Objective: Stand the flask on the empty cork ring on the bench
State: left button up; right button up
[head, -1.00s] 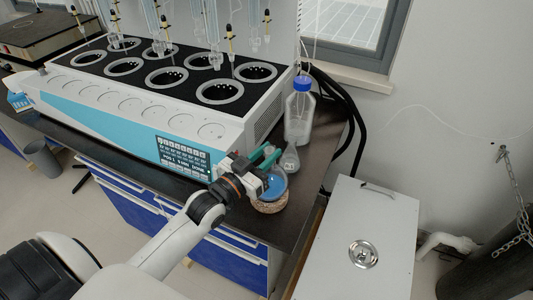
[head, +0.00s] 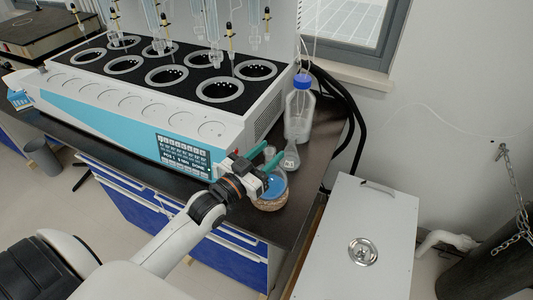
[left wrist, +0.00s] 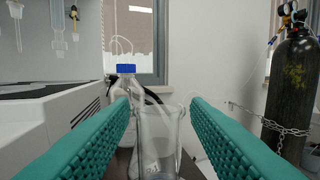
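The round flask (head: 274,187) with blue liquid stands on the cork ring (head: 270,205) at the bench's front right corner. It looks about upright. My left gripper (head: 265,165) is at the flask's neck, with its green fingers apart. In the left wrist view the clear glass neck (left wrist: 158,140) stands between the two fingers (left wrist: 160,125), with narrow gaps visible on both sides. The lower flask is out of sight in that view. My right gripper is not in view.
A conical flask (head: 290,158) and a blue-capped bottle (head: 299,110) stand just behind the flask. The large distiller (head: 150,110) fills the bench to the left. A pale cabinet (head: 360,240) stands to the right. A gas cylinder (left wrist: 293,85) is chained farther right.

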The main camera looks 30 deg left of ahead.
pick_arm(q)
jog(key=shift+o, duration=0.5)
jog(key=shift+f, duration=0.1)
jog(key=shift+s+f, duration=0.1)
jog(key=shift+s, duration=0.2)
jog(key=r+b+v, duration=0.1)
jog(key=b+v, duration=0.1)
jog(key=v, duration=0.9)
jog(key=shift+s+f, duration=0.2)
jog(key=shift+f, duration=0.15)
jog(key=shift+a, duration=0.1)
